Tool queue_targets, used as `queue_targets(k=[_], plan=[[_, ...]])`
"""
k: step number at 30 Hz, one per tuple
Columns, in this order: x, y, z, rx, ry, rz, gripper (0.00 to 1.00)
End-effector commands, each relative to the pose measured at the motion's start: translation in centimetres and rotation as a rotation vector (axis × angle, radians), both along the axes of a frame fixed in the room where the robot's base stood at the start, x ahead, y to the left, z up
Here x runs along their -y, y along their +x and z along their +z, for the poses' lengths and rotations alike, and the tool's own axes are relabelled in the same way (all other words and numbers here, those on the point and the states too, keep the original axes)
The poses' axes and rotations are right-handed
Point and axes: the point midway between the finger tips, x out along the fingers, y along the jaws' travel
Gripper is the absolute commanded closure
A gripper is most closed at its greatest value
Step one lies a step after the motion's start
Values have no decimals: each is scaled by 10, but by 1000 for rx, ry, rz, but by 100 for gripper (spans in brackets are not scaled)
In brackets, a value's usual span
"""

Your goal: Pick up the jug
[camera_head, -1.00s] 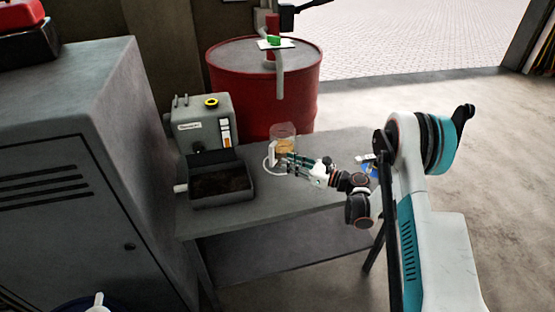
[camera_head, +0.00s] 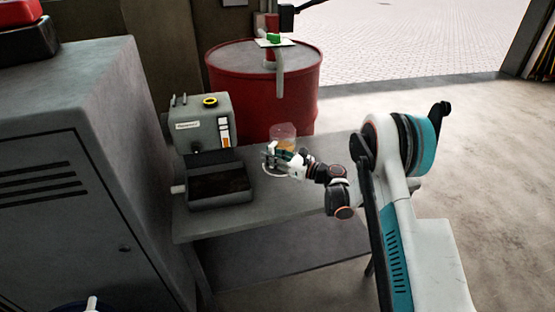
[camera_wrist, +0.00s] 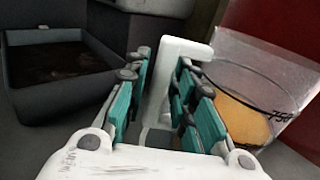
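The jug (camera_head: 284,135) stands on the grey bench, clear-walled with orange liquid low inside. In the wrist view the jug (camera_wrist: 252,95) is at the right, tilted in the picture, with part of a printed number on its wall. Its white handle (camera_wrist: 174,58) faces my gripper. My gripper (camera_wrist: 164,78) is open, with one teal-padded finger on each side of the handle's upright part. A narrow gap seems to show between pads and handle; firm contact cannot be seen. In the head view my gripper (camera_head: 270,158) partly covers the jug's lower part.
A dark open tray (camera_head: 220,186) and a grey machine (camera_head: 205,128) stand left of the jug on the bench (camera_head: 240,220). A red drum (camera_head: 240,85) with a pump stands behind. A grey cabinet (camera_head: 80,190) is at the left.

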Motion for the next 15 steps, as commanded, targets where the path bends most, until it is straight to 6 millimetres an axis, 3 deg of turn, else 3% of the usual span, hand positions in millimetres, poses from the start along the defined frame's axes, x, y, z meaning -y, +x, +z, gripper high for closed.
queue_targets(k=[1,3,15], plan=[[0,0,0,0,0,0,85],[0,0,0,0,0,0,100],[0,0,4,0,1,0,100]])
